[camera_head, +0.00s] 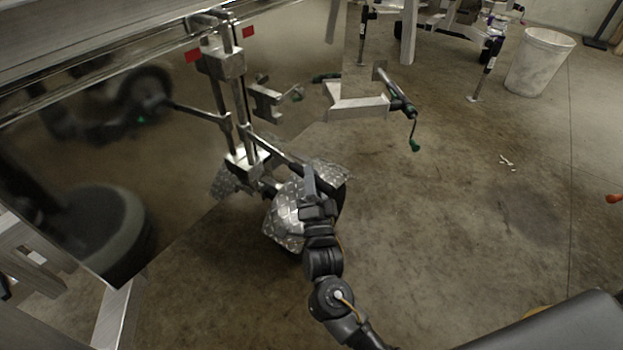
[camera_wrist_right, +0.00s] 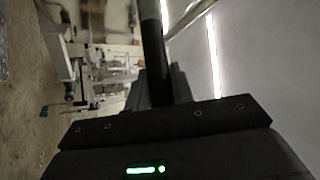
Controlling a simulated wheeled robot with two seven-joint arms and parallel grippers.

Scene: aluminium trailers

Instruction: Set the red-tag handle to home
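A metal handle bar (camera_head: 278,152) runs from the post's lower block down to the right. My right gripper (camera_head: 309,182) is at the outer end of this bar, its fingers across it. In the right wrist view the handle's dark rod (camera_wrist_right: 155,48) passes between the fingers, which look closed on it. The bar's tip is partly hidden by the gripper. My left gripper is out of view.
A mirror-like trailer side panel (camera_head: 180,160) stands at left. Diamond-plate metal (camera_head: 285,222) lies behind my right gripper. A crank with a green knob (camera_head: 414,145) sticks out to the right. A white bucket (camera_head: 540,62) stands at the back right. Open floor lies at right.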

